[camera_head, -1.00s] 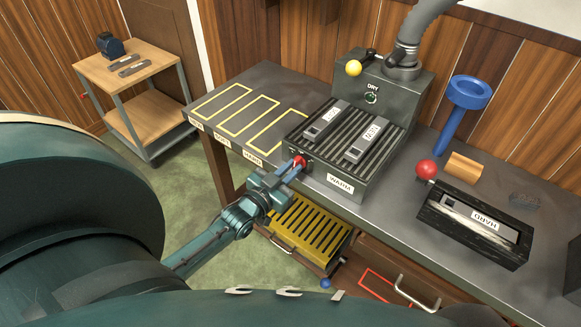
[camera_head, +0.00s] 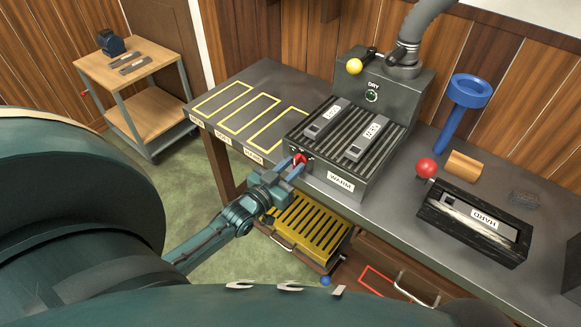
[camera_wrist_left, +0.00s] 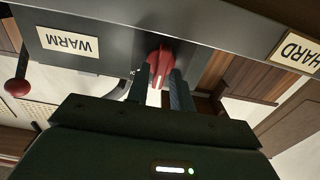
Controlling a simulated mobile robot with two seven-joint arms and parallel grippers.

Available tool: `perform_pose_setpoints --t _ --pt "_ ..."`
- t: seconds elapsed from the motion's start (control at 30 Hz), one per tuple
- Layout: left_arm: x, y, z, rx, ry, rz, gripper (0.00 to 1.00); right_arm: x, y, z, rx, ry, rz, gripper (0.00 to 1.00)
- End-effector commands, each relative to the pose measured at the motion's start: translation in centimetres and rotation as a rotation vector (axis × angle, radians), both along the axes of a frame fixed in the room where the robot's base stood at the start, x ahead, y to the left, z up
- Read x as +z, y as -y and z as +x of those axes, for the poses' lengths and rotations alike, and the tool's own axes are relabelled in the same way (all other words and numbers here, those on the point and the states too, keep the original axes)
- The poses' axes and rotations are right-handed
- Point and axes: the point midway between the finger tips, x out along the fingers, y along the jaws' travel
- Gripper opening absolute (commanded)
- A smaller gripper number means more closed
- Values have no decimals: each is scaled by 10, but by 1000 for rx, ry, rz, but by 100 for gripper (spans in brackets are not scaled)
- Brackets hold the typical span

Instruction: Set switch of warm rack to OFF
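The warm rack (camera_head: 352,187) is a dark grey ribbed box on the bench, labelled WARM. Its red switch (camera_head: 300,158) is on the front left, and its ON/OFF position is not readable. My left gripper (camera_head: 292,166) reaches it from the front left. In the left wrist view, the red switch (camera_wrist_left: 160,62) lies between the two fingertips of my left gripper (camera_wrist_left: 161,82). Little space shows beside the switch, and I cannot tell whether both fingers press on it. The WARM label (camera_wrist_left: 68,41) is upside down there. My right gripper is not in view.
Two grey type blocks lie on the rack. Behind it stands a unit marked DRY (camera_head: 400,110) with a yellow-knobbed lever (camera_head: 354,67). A black HARD box (camera_head: 440,227) is to the right. A yellow slatted tray (camera_head: 297,240) is below the bench edge. Outlined slots at left are empty.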

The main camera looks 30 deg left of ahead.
Motion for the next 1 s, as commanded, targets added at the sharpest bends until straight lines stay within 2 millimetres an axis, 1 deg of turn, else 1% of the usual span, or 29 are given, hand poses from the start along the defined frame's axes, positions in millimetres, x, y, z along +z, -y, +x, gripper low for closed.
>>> perform_pose_setpoints --t 0.03,0.1,0.13,0.37,0.47,0.57,0.8,0.9,1.0 --pt "0 0 0 0 0 0 27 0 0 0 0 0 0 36" --pt "0 0 0 0 0 0 33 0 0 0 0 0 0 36" --pt "0 0 0 0 0 0 34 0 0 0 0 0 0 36" --pt "0 0 -1 0 -1 0 34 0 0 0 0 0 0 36" --pt "-1 -1 -8 0 -2 0 34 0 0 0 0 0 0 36" --pt "-1 -2 -24 0 -3 0 34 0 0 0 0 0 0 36" --pt "-2 -6 -78 0 -6 0 34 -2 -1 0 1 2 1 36" --pt "-2 -8 -98 0 -5 1 34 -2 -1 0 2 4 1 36" --pt "-1 -9 -114 0 -3 0 34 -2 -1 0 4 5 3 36"
